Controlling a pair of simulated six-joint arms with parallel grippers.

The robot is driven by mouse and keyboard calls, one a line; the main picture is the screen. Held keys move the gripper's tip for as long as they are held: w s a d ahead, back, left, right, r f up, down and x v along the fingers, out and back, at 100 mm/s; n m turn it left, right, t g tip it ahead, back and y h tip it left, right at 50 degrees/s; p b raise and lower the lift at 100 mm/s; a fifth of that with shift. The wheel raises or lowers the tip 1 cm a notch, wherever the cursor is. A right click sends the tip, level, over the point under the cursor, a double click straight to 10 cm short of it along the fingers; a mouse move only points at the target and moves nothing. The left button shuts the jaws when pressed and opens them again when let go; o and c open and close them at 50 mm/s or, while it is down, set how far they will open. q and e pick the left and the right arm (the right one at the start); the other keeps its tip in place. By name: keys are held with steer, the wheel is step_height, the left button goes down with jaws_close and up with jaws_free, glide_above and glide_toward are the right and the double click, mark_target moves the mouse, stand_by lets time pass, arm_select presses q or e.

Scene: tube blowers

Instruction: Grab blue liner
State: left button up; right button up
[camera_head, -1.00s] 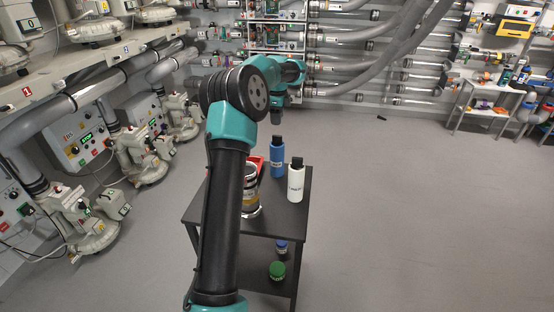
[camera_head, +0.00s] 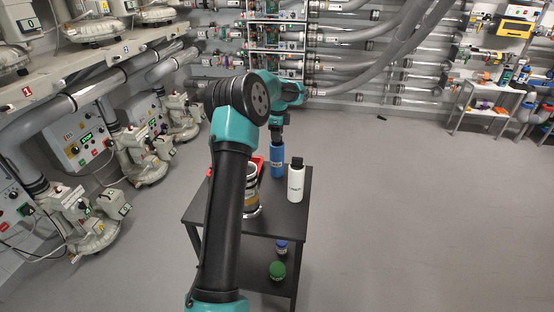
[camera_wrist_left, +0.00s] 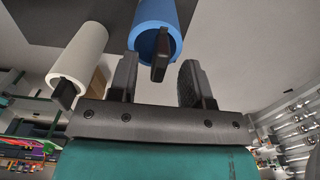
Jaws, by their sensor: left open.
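The blue liner bottle (camera_head: 277,161) stands upright on the dark table beside a white bottle (camera_head: 296,182). My left gripper (camera_head: 276,134) is over the top of the blue bottle in the head view, and its fingers hide the bottle's cap there. In the left wrist view the gripper (camera_wrist_left: 158,84) is open. The blue bottle's black cap lies between its two fingers, and the blue bottle (camera_wrist_left: 160,18) rises beyond them. The white bottle (camera_wrist_left: 80,52) is to the left of the fingers. My right gripper is not in view.
The small table (camera_head: 215,212) also holds a can (camera_head: 251,198) and a red item (camera_head: 254,164), partly hidden by my arm. A green-capped container (camera_head: 277,270) sits on the lower shelf.

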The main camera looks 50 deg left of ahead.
arm_select(q)
steer(key=shift+f, duration=0.9)
jaws_close()
